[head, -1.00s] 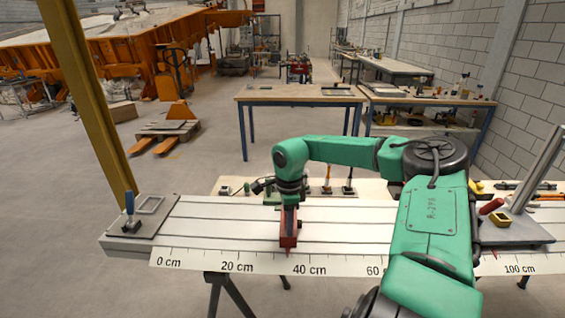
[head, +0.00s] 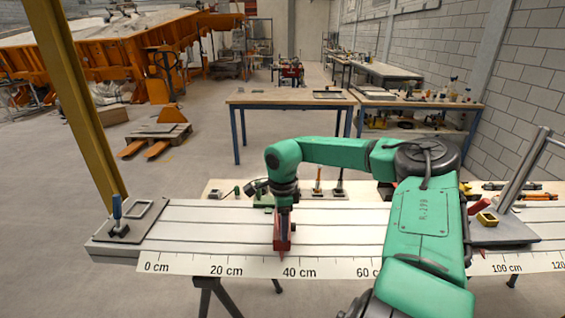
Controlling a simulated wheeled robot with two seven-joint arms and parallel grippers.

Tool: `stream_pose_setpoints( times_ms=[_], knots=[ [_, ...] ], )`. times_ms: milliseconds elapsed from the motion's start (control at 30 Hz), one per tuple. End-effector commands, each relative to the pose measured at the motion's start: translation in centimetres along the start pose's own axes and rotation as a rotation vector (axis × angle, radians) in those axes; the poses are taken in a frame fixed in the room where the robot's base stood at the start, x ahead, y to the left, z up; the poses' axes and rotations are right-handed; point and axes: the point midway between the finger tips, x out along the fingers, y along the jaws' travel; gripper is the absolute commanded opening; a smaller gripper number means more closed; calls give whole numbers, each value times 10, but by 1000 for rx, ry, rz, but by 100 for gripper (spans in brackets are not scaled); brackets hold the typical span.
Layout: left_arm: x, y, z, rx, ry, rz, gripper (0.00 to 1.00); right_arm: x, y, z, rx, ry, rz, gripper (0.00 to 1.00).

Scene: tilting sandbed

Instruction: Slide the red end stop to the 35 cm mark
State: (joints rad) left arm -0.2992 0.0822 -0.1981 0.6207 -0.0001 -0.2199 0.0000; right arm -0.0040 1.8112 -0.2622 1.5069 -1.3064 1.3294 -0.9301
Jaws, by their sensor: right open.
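The red end stop (head: 281,240) stands on the pale grooved rail bed (head: 210,222). Its pointed lower tip is at the white scale strip (head: 256,266), between the 20 cm and 40 cm labels and nearer 40, roughly in the mid-thirties. My right gripper (head: 284,216) points down right at the stop's top and is open. Its fingers partly hide the stop, and I cannot tell whether they touch it. My right arm hides part of the bed and scale beyond 60 cm. My left gripper is not in view.
A blue-handled clamp (head: 117,211) stands on the plate at the bed's left end. A grey plate with a post (head: 518,190) is at the right. Small tools (head: 318,184) lie on a board behind the bed. The bed left of the stop is clear.

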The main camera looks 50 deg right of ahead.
Motion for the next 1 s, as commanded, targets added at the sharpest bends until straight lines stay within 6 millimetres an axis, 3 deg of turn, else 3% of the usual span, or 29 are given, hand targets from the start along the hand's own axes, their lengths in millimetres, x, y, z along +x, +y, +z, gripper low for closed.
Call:
stream_pose_setpoints(
  times_ms=[167,400,600,1000],
  knots=[
    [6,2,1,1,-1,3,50,-27,-1,0,0,-1,-8,60],
    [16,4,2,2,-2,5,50,-98,-1,-1,3,2,-5,60],
    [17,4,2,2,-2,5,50,-138,0,-1,1,2,-2,60],
    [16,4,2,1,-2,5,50,-145,0,0,0,0,-1,60]
  ],
)
